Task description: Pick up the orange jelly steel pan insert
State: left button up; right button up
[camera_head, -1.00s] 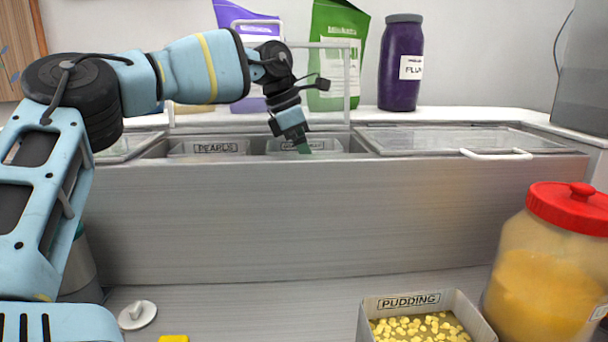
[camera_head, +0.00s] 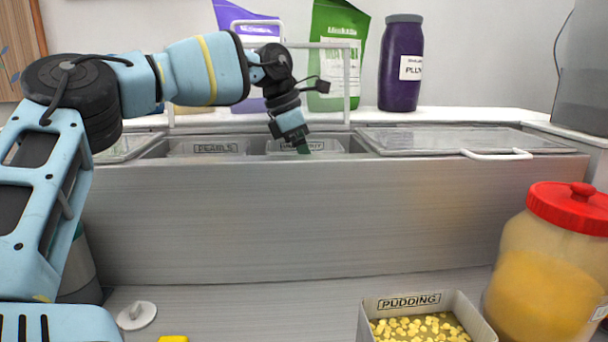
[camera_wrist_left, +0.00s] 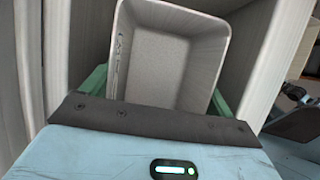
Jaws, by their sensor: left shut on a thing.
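A pale steel pan insert (camera_head: 332,146) sits in the open section of the counter well, to the right of the one labelled PEARLS. Its label is partly covered by my gripper and I cannot read it. My left gripper (camera_head: 303,149) reaches down into the well, tilted, at this insert. In the left wrist view the insert (camera_wrist_left: 170,68) looks empty, with light grey walls. The green fingers of my left gripper (camera_wrist_left: 158,92) show on both sides of it, shut on it. The fingertips are hidden behind its walls. My right gripper is out of view.
The PEARLS insert (camera_head: 207,147) stands just left in the well. A clear lid with a white handle (camera_head: 497,154) covers the right section. A PUDDING box (camera_head: 408,302) and a red-lidded jar (camera_head: 545,260) stand at front right. Bags and a purple bottle (camera_head: 400,65) stand behind.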

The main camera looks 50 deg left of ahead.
pick_arm(q)
notch_tip(320, 180, up, 11)
jog(key=p, duration=0.1)
jog(key=shift+f, duration=0.15)
dwell(0.4)
